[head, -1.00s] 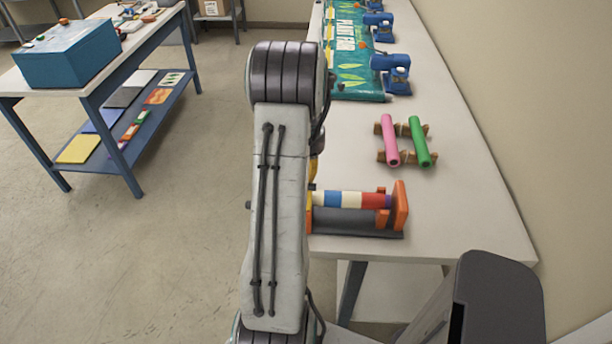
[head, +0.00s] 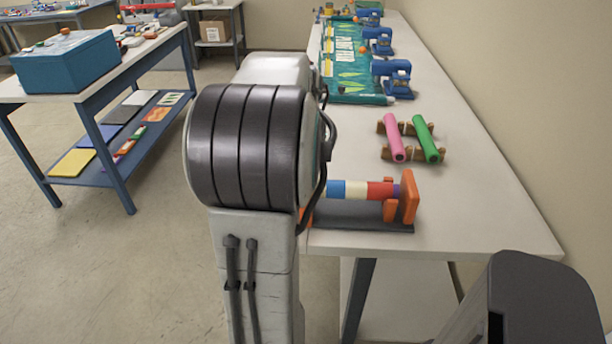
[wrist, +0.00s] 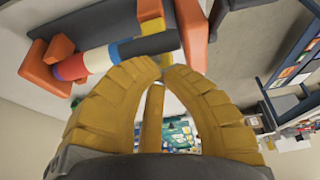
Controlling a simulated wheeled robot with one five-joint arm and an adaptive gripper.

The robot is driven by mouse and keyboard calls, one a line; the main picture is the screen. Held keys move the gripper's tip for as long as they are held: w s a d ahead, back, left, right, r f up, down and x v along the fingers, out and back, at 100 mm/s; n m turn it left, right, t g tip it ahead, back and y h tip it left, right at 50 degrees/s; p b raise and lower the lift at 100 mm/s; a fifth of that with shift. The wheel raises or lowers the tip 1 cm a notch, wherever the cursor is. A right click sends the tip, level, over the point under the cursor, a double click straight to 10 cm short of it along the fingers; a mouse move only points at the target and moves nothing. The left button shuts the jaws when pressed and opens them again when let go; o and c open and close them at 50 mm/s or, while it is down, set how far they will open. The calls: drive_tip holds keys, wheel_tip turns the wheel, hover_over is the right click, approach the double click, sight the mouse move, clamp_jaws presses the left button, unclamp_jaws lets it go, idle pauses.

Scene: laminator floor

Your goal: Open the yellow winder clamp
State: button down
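The winder stands on the near end of the long table, with an orange end bracket (head: 410,196), a dark base (head: 345,215) and a banded roll (head: 356,189). In the wrist view the roll (wrist: 100,60) and an orange bracket (wrist: 191,35) show at the top. A yellow piece (wrist: 150,10) beside that bracket looks like part of the clamp. A yellow bar (wrist: 152,118) shows between the fingers of my gripper (wrist: 165,68). The yellow fingertips are close together near the bracket; whether they grip anything is unclear. My arm hides my gripper and the clamp in the head view.
Pink (head: 393,138) and green (head: 426,138) rolls lie on a wooden rack beyond the winder. Blue clamps (head: 391,76) and a green printed sheet (head: 350,60) are farther back. A blue box (head: 66,62) sits on the left table. The floor between is clear.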

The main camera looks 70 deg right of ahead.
drive_tip(key=shift+s+a+f+h+b, duration=0.1)
drive_tip(key=shift+a+f+h+b, duration=0.3)
drive_tip(key=shift+b, duration=0.4)
drive_tip(key=shift+s+a+r+b, duration=0.15)
drive_tip(key=shift+a+b, duration=0.1)
drive_tip(key=shift+b, duration=0.4)
drive_tip(key=shift+a+r, duration=0.1)
drive_tip(key=shift+a, duration=0.1)
drive_tip(key=d+r+p, duration=0.1)
drive_tip(key=w+d+r+p, duration=0.1)
drive_tip(key=r+p, duration=0.1)
drive_tip(key=shift+d+r, duration=0.25)
drive_tip(key=shift+d, duration=0.1)
drive_tip(key=v, duration=0.9)
drive_tip(key=shift+s+a, duration=0.4)
drive_tip(key=shift+a, duration=0.05)
drive_tip(key=shift+f, duration=0.1)
